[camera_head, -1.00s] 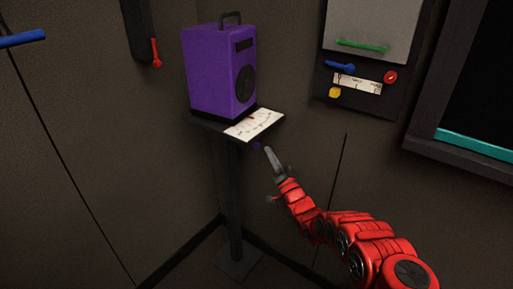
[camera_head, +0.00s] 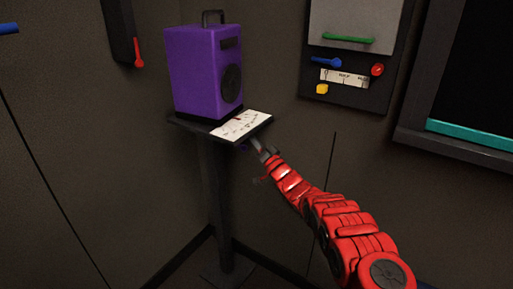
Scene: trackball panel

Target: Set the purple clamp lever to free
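A purple speaker-like box (camera_head: 193,72) with a handle stands on a dark stand (camera_head: 222,190). A white label card (camera_head: 240,125) with small markings lies on the stand's top, in front of the box. Under the top's front edge a small purple part (camera_head: 243,148) shows, probably the end of the clamp lever; most of it is hidden. My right gripper (camera_head: 257,146), on the red arm, is just below the stand's front right edge, close beside the purple part. Whether it touches it, and whether its fingers are open, I cannot tell. My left gripper is out of view.
A wall panel (camera_head: 345,95) with a green bar, a blue lever, a red knob and a yellow knob hangs to the right. A dark framed board (camera_head: 470,150) is further right. A red-handled lever (camera_head: 138,55) is on the left wall. The floor around the stand looks clear.

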